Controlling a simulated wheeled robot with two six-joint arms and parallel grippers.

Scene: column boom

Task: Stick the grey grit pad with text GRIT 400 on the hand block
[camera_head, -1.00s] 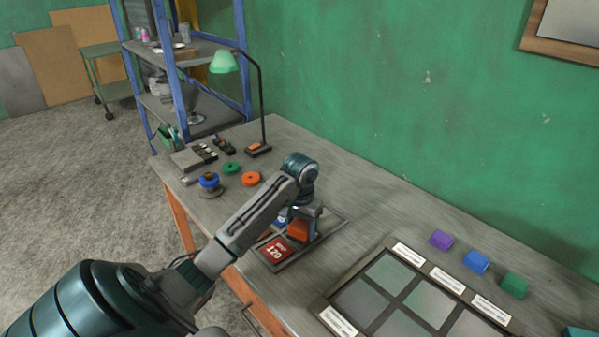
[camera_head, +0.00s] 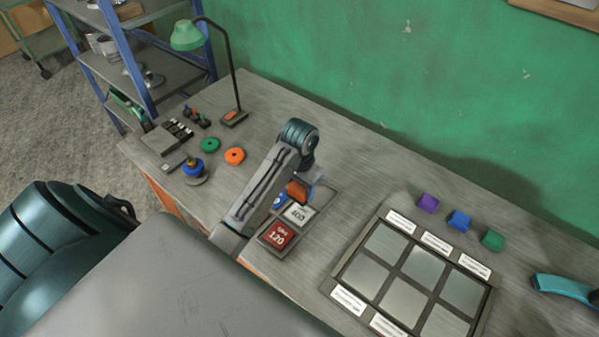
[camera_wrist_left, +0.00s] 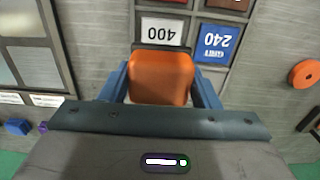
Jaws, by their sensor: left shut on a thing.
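The hand block is orange; in the head view the block (camera_head: 297,190) shows beside my arm. My left gripper (camera_wrist_left: 161,88) is shut on the orange hand block (camera_wrist_left: 161,76), with a blue finger on each side. The pale grey GRIT 400 pad (camera_head: 300,212) lies in a dark compartmented tray (camera_head: 318,206). In the wrist view the 400 pad (camera_wrist_left: 163,32) is just beyond the block's edge, partly covered by it. The block's underside and its height above the tray are hidden. My right gripper is out of view.
A red 120 pad (camera_head: 277,236) and a blue 240 pad (camera_wrist_left: 215,43) share the tray. A panel of grey squares (camera_head: 402,272) lies to the right, with purple, blue and green blocks (camera_head: 492,240) behind. Discs and a lamp (camera_head: 234,117) stand left.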

